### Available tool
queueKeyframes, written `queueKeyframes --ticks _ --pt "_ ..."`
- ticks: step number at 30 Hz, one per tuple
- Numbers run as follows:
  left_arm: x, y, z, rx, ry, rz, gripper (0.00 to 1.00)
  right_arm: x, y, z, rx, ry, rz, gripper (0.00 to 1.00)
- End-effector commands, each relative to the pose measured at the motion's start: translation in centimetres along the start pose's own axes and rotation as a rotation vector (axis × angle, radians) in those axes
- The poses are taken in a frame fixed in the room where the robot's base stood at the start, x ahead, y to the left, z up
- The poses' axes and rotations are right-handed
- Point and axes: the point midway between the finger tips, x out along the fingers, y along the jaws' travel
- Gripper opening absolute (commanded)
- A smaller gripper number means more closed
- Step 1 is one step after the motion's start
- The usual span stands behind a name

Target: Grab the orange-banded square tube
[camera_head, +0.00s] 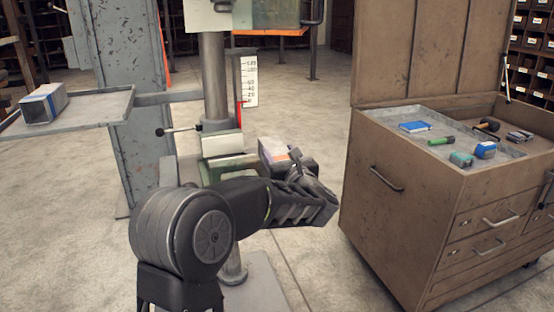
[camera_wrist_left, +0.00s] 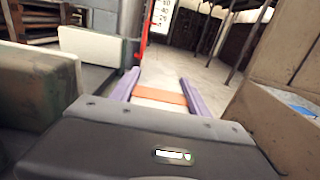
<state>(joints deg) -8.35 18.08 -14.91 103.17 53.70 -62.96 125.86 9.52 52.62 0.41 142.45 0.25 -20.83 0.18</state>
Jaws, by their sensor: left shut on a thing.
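The orange-banded square tube (camera_head: 273,149) is in the middle of the head view, beyond my left forearm, with a pale top and a small orange patch. My left gripper (camera_head: 288,162) is shut on it; the arm partly hides the grasp. In the left wrist view the orange band (camera_wrist_left: 160,96) lies between the two purplish fingers. Much of the tube is hidden there by the gripper body. My right gripper is not in view.
A blue-banded square tube (camera_head: 43,104) lies on a grey tray (camera_head: 100,108) at the left. A grey machine column (camera_head: 213,75) stands behind my arm. A brown tool cabinet (camera_head: 385,215) with tools on top stands at the right. Floor shows between machine and cabinet.

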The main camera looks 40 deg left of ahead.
Motion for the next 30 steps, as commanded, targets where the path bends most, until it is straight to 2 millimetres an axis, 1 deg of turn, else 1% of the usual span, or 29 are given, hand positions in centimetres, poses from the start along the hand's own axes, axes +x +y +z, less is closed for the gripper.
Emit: queueKeyframes --ticks 1,3,17,20,23,30 --pt "0.0 0.0 0.0 0.0 0.0 0.0 0.06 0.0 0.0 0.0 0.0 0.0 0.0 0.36" --pt "0.0 0.0 0.0 0.0 0.0 0.0 0.0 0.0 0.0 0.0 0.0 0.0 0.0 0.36" --pt "0.0 0.0 0.4 -0.002 -0.004 0.001 0.0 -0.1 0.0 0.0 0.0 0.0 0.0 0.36" --pt "0.0 0.0 1.2 -0.004 -0.004 0.0 0.0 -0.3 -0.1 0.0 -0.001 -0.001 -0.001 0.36" --pt "0.0 0.0 2.5 -0.005 -0.004 0.0 0.0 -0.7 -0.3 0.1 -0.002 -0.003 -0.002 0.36" --pt "0.0 0.0 7.2 -0.006 -0.005 0.001 0.0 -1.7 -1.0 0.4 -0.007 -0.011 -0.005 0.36"
